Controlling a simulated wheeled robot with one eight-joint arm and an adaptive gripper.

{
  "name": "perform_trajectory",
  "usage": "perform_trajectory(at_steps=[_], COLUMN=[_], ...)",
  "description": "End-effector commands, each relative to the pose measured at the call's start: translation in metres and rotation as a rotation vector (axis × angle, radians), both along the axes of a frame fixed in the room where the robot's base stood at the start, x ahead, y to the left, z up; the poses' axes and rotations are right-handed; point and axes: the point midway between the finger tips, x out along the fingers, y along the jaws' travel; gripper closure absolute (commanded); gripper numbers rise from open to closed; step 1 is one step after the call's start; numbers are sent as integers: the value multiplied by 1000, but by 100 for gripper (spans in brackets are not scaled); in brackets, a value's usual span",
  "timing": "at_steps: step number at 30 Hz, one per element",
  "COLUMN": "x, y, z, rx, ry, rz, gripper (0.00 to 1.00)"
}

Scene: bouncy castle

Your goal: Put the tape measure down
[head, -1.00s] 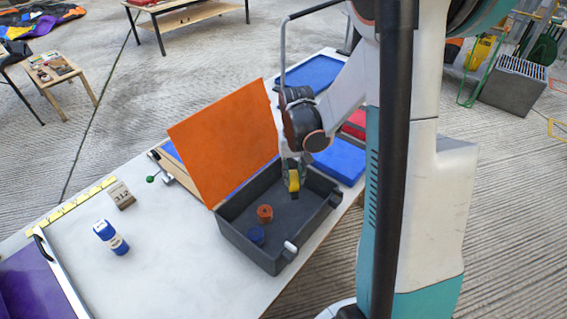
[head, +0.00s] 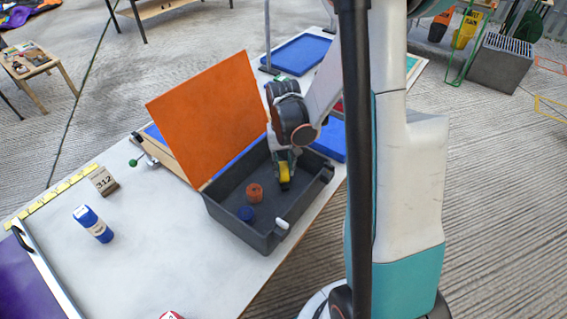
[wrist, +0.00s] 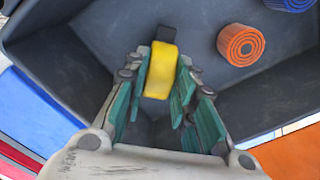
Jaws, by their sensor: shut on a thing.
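The tape measure, yellow with a black end (head: 285,174), is between the fingers of my gripper (head: 283,163) inside the dark grey open box (head: 233,227). In the wrist view the tape measure (wrist: 160,72) lies between the teal finger pads of my gripper (wrist: 162,88), which is shut on it. The box floor is close below it; I cannot tell whether it touches. An orange roll (head: 255,191) and a blue roll (head: 246,213) stand on the box floor, left of the gripper in the head view.
An orange panel (head: 215,120) rises behind the box's left side. Blue trays (head: 300,53) lie behind. A blue-and-white canister (head: 92,223) and a "312" block (head: 103,181) stand on the white table (head: 150,230), which has bare room left of the box.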

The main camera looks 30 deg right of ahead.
Motion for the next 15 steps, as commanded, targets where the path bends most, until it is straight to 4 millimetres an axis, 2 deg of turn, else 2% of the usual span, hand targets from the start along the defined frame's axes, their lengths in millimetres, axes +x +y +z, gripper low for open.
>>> perform_trajectory(at_steps=[15], x=[0], y=[0], z=[-3], rx=[0], ry=[0], rz=[0], gripper=[100])
